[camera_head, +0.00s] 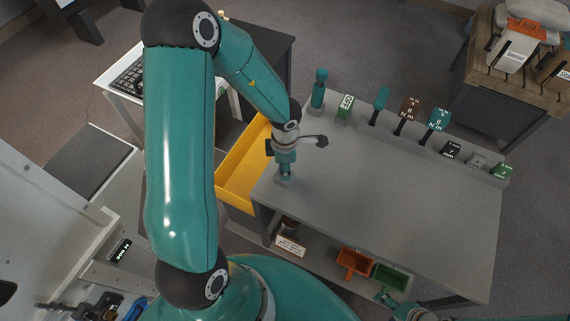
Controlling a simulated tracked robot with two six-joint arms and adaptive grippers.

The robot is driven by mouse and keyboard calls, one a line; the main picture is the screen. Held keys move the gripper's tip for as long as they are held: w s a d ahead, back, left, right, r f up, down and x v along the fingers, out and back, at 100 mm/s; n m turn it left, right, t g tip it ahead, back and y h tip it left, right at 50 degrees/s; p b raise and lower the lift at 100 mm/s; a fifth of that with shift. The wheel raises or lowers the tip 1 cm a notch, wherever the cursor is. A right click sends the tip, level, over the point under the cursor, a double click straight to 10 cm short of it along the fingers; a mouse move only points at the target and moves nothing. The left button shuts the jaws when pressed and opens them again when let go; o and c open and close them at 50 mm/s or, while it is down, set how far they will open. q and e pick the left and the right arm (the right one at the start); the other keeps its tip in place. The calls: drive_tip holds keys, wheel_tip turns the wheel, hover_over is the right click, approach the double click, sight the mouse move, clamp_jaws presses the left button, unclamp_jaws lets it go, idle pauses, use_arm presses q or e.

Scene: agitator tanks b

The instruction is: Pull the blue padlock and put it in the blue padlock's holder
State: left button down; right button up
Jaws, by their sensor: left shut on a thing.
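My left gripper (285,173) points down over the left end of the grey workbench (400,205), near the yellow drawer. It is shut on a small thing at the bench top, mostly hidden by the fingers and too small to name. A small blue thing (136,308) lies at the bottom left edge of the view; I cannot tell whether it is the blue padlock. I cannot make out the padlock's holder. What seems to be my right gripper (385,297) is at the bottom edge, small and partly cut off, its jaws unclear.
A yellow drawer (240,175) stands open left of the bench. A row of tools and labelled blocks (437,121) lines its back edge. Orange (353,262) and green (392,274) bins sit on a lower shelf. The bench's middle is clear. A wooden crate (510,80) stands back right.

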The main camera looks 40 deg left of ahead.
use_arm(q)
drive_tip(key=shift+f+b, duration=0.35)
drive_tip(key=shift+f, duration=0.6)
drive_tip(key=c, duration=0.6)
unclamp_jaws()
drive_tip(key=shift+r, duration=0.1)
wheel_tip(320, 180, up, 12)
drive_tip(key=shift+f, duration=0.25)
drive_tip(key=shift+r, duration=0.15)
